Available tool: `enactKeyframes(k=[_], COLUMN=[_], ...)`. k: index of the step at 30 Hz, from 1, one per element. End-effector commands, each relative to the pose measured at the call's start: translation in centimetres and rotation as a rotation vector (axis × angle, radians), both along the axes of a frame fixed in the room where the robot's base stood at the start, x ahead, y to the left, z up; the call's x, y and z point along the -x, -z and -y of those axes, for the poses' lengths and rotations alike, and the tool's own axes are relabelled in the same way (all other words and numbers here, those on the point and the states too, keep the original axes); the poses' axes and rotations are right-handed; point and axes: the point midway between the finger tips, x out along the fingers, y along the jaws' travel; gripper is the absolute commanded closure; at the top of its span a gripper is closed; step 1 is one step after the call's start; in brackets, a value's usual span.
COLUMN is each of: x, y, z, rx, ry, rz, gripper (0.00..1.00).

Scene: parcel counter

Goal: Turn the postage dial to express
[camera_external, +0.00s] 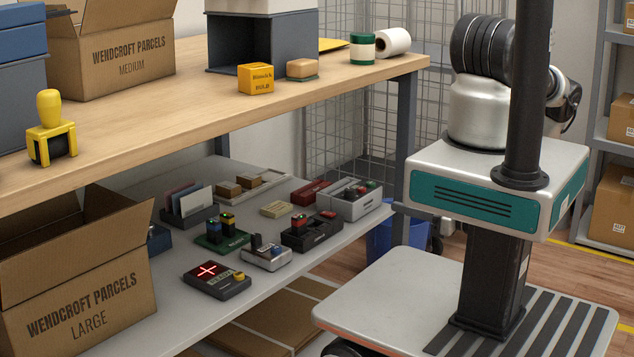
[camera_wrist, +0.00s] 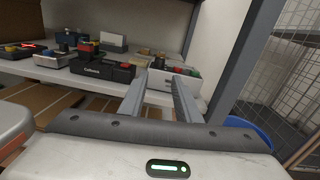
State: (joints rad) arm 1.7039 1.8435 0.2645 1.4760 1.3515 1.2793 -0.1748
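A dark device (camera_external: 217,281) with a lit red cross and a yellow knob (camera_external: 239,276) lies on the grey lower shelf, at its front edge. It may carry the postage dial; its markings are too small to read. The red light and device (camera_wrist: 30,46) show at the far left of the wrist view. My gripper (camera_wrist: 160,78) shows in the wrist view as two grey fingers spread apart with nothing between them. The fingers point toward the shelf's right end, apart from the device. In the external view my arm is folded at the right and its gripper is hidden.
Several small devices, including a black one (camera_external: 311,233) and a grey one (camera_external: 265,254), crowd the lower shelf (camera_external: 340,240). The wooden counter (camera_external: 180,100) overhangs it. A large carton (camera_external: 75,285) stands at left. A grey post (camera_wrist: 245,60) and blue bin (camera_wrist: 245,128) are close right.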

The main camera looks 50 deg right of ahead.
Motion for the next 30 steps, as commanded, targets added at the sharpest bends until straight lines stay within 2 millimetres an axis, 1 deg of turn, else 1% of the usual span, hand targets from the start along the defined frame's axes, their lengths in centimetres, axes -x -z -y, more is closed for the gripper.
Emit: enactKeyframes(k=[5,21,25,30], x=[-2.0,-13.4,-15.5,-16.9], y=[0.1,0.2,0.2,0.1], z=[-0.2,-0.8,-0.9,-1.0], rx=[-0.006,-0.001,-0.002,-0.002], ry=[0.002,0.0,0.0,0.0], rz=[0.002,0.002,0.001,0.0], gripper=[0.7,0.7,0.7,0.7])
